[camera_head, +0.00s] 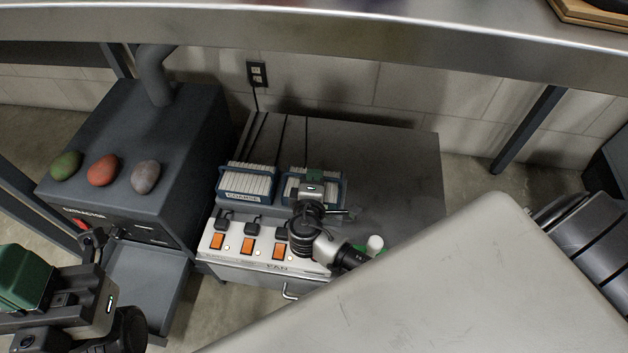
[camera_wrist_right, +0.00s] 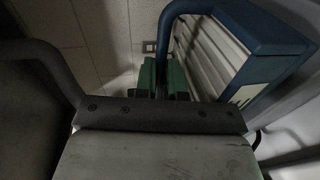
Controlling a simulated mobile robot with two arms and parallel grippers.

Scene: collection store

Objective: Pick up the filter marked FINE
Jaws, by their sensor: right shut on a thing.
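The left filter (camera_head: 245,184) is marked COARSE. The other filter (camera_head: 330,184) is partly hidden behind my right gripper (camera_head: 314,175), so its marking is covered. In the right wrist view, my right gripper (camera_wrist_right: 165,76) has its green fingertips closed at the blue handle of this filter (camera_wrist_right: 250,32). Its label is only partly in view and I cannot read it. My left gripper (camera_head: 25,275) is at the lower left, away from the filters; its jaws cannot be judged.
The machine's front panel (camera_head: 262,262) has several orange switches and the word FAN. A dark extractor box (camera_head: 140,115) with three coloured egg-shaped things on top stands at left. A steel shelf (camera_head: 330,38) crosses above.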

